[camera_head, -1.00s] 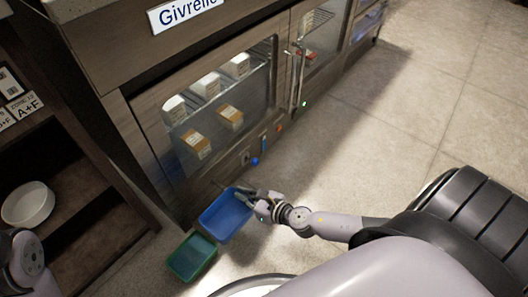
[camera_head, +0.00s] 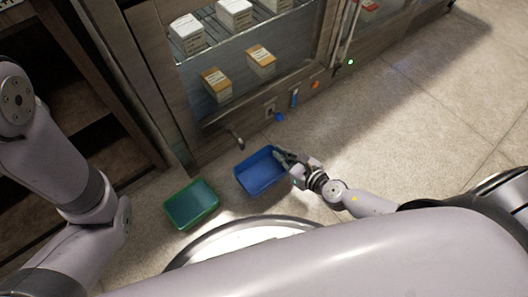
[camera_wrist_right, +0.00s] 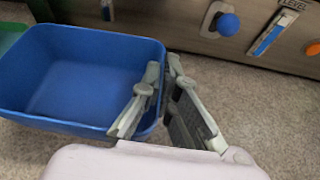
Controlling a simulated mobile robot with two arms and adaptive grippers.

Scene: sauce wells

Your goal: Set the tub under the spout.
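The blue tub (camera_head: 261,172) is at the foot of the cabinet, and its open top shows. It also shows in the right wrist view (camera_wrist_right: 80,85), where it looks empty. My right gripper (camera_head: 281,157) is at the tub's right wall. In the right wrist view its fingers (camera_wrist_right: 164,72) straddle that wall, one inside and one outside, and look closed on it. I cannot tell if the tub is off the floor. A small spout (camera_head: 237,140) sticks out low on the cabinet front, behind and left of the tub. My left gripper is out of view; only its arm shows.
A green tub (camera_head: 192,205) stands on the floor left of the blue one, with a gap between them. On the cabinet front are a blue knob (camera_head: 279,117), a blue level strip (camera_head: 294,98) and an orange knob (camera_head: 315,85). Floor at right is clear.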

